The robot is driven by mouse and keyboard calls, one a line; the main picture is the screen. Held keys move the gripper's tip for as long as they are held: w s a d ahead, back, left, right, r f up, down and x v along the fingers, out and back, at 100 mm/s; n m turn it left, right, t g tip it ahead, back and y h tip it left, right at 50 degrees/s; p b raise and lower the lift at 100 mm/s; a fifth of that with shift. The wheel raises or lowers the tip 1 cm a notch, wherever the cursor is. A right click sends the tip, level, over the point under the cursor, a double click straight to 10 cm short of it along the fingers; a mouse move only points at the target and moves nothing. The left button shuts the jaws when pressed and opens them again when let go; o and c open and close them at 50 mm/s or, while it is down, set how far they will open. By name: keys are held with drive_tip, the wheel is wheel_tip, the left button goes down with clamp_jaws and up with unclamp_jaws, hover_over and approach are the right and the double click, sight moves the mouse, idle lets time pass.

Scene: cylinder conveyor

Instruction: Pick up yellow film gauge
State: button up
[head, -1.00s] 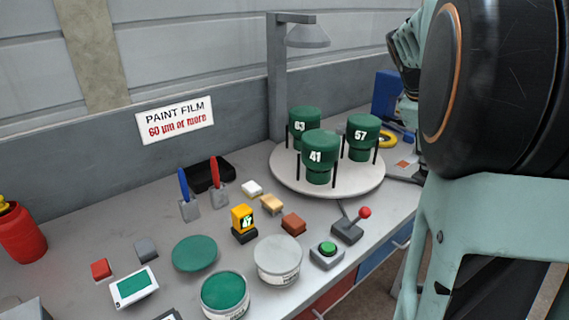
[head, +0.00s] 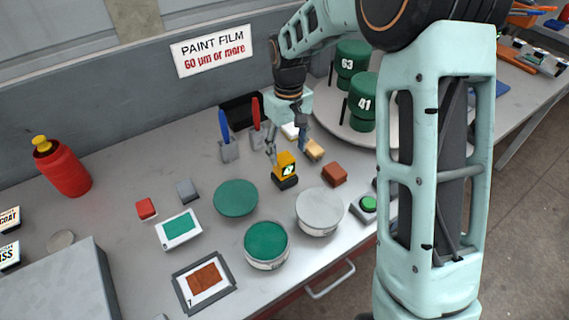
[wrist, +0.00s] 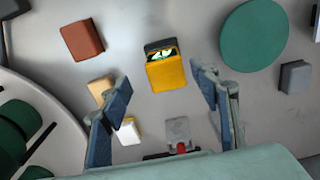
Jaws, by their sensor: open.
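The yellow film gauge (head: 285,165) stands upright on its dark base on the grey bench, between the green disc and the brown block. It also shows in the wrist view (wrist: 166,73), beyond the fingertips and roughly midway between them. Its small lit display faces away from my gripper there. My gripper (head: 288,140) is open and empty, reaching down just behind and above the gauge. In the wrist view both fingers of my gripper (wrist: 162,84) are spread wide, apart from the gauge.
The tan block (head: 314,149) and brown block (head: 334,174) are close right of the gauge. The green disc (head: 236,199) is left, and a grey-topped can (head: 319,211) is in front. Red and blue scrapers (head: 257,130) stand behind left. The turntable (wrist: 62,112) holds green cylinders.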

sight(286, 159)
drive_tip(key=shift+s+a+f+p, duration=0.15)
drive_tip(key=shift+f+p, duration=0.1)
drive_tip(key=shift+f, duration=1.35)
drive_tip(key=shift+s+a+f+p, duration=0.1)
drive_tip(key=shift+f+p, duration=0.1)
drive_tip(key=shift+f, duration=1.35)
drive_tip(key=shift+c, duration=0.6)
drive_tip(key=shift+w, duration=0.1)
drive_tip(key=c, duration=1.3)
drive_tip(key=shift+r, duration=0.1)
